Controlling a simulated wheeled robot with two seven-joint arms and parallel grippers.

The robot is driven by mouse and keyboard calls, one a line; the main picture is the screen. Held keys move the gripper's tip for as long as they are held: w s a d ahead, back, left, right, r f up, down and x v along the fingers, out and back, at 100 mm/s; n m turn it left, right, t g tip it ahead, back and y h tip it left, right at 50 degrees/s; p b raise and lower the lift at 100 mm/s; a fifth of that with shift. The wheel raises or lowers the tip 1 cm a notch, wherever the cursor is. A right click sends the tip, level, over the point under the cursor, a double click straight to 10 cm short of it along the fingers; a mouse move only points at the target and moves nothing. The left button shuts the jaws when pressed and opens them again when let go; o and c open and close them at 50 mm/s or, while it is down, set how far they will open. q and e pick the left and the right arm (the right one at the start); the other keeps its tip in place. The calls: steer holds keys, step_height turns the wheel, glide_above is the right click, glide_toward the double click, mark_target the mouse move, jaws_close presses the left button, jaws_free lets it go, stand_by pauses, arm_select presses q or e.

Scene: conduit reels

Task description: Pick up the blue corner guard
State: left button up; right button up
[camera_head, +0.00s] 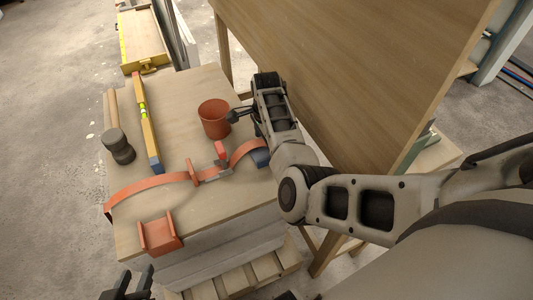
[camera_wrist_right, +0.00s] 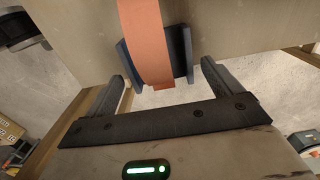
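The blue corner guard (camera_head: 261,157) sits at the right edge of the worktable, with the orange strap (camera_head: 155,184) running over it. In the right wrist view the guard (camera_wrist_right: 180,52) shows as two blue side plates with the strap (camera_wrist_right: 147,42) between them. My right gripper (camera_wrist_right: 165,72) is open. Its fingers stand either side of the guard's lower end, with a visible gap on the right; contact on the left is unclear. In the head view its fingers are largely hidden by my arm. My left gripper (camera_head: 134,280) is open and empty at the bottom left, off the table.
On the worktable (camera_head: 185,110) are a mallet (camera_head: 118,145), a yellow spirit level (camera_head: 147,122), an orange cup (camera_head: 214,118), a strap buckle (camera_head: 212,172) and an orange corner guard (camera_head: 160,235).

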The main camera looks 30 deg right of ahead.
steer(key=c, duration=1)
